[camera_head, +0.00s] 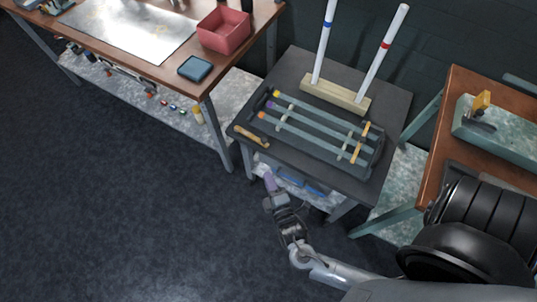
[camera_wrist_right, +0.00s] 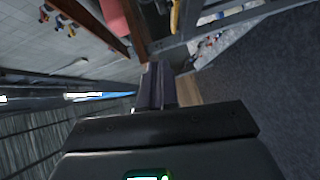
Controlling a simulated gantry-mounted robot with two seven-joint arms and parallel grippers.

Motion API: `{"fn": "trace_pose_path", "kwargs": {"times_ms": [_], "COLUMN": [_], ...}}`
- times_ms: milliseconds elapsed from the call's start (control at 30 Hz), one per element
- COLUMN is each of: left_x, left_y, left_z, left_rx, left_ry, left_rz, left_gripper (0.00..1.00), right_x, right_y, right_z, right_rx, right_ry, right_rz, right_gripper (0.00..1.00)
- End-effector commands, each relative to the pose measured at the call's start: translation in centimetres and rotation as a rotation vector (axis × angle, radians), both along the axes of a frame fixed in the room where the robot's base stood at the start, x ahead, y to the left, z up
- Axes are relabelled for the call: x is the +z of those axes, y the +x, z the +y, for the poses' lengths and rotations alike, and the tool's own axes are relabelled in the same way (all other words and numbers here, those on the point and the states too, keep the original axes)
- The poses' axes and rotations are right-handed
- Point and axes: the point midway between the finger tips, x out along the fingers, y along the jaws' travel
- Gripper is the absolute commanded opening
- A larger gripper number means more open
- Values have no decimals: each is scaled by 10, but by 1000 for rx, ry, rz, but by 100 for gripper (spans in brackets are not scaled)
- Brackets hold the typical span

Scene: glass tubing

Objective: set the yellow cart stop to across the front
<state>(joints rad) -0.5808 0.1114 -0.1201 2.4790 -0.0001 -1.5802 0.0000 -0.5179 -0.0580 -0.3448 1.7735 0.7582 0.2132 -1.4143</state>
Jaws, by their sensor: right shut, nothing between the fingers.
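The yellow cart stop (camera_head: 251,136) is a short yellow-orange bar at the near left corner of the dark cart top (camera_head: 308,172). It slants down to the right there, close to the near edge. A yellow piece at the top of the right wrist view (camera_wrist_right: 176,15) looks like the same bar. My right gripper (camera_head: 269,178) is shut and empty, below and in front of the cart's near edge, apart from the stop. Its closed fingers also show in the right wrist view (camera_wrist_right: 156,85). My left gripper is not in view.
A dark rack (camera_head: 310,140) with several glass tubes lies on the cart. Behind it a wooden block (camera_head: 335,97) holds two white rods. A workbench with a red bin (camera_head: 223,31) stands left, another bench (camera_head: 455,90) right. The floor at the front left is clear.

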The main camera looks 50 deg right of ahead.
Motion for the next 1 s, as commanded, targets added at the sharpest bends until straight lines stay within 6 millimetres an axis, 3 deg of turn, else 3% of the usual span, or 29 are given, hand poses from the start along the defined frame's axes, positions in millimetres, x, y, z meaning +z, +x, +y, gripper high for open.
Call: {"fn": "trace_pose_path", "kwargs": {"times_ms": [33,267,800,1000], "left_x": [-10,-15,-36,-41], "left_y": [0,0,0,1], "left_z": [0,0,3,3], "left_rx": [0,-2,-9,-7], "left_ry": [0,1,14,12], "left_rz": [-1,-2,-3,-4], "left_gripper": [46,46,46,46], "right_x": [-9,-13,-25,-30], "right_y": [1,11,92,99], "right_z": [0,-4,-44,-68], "right_rx": [0,0,-1,-1], "right_ry": [1,1,1,0], "right_rz": [-2,-6,-7,-4], "right_gripper": [0,0,0,0]}}
